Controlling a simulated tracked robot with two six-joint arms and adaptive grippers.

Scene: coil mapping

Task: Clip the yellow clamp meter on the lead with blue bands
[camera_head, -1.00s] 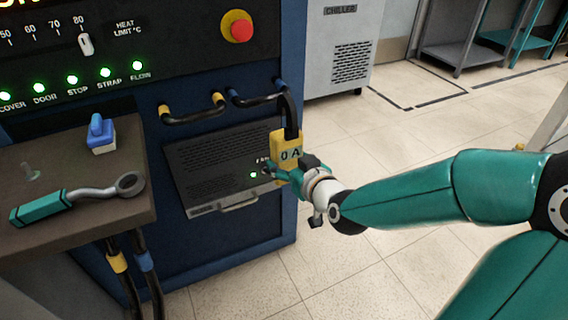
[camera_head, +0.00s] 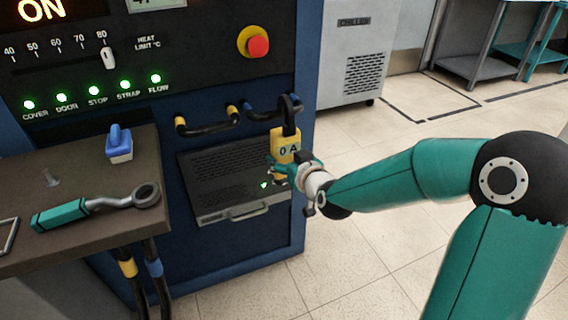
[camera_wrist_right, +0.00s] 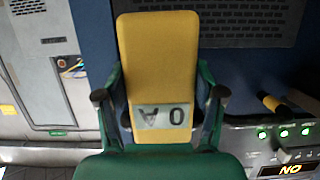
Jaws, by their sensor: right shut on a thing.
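The yellow clamp meter (camera_head: 285,143) is upright, its black jaw (camera_head: 290,112) at the top and its display reading 0 A. My right gripper (camera_head: 284,169) is shut on its lower body. The wrist view shows the meter (camera_wrist_right: 160,65) upside down between the fingers (camera_wrist_right: 160,98). The lead with blue bands (camera_head: 264,110) is a black loop on the blue cabinet front. The jaw overlaps this lead's right end. I cannot tell whether it is around the lead or only in front. My left gripper is not in view.
A similar lead with yellow bands (camera_head: 207,128) is just left. A vented panel with a handle (camera_head: 235,212) is below. A shelf (camera_head: 92,195) at left holds a torque tool (camera_head: 95,207) and a blue-topped block (camera_head: 119,144).

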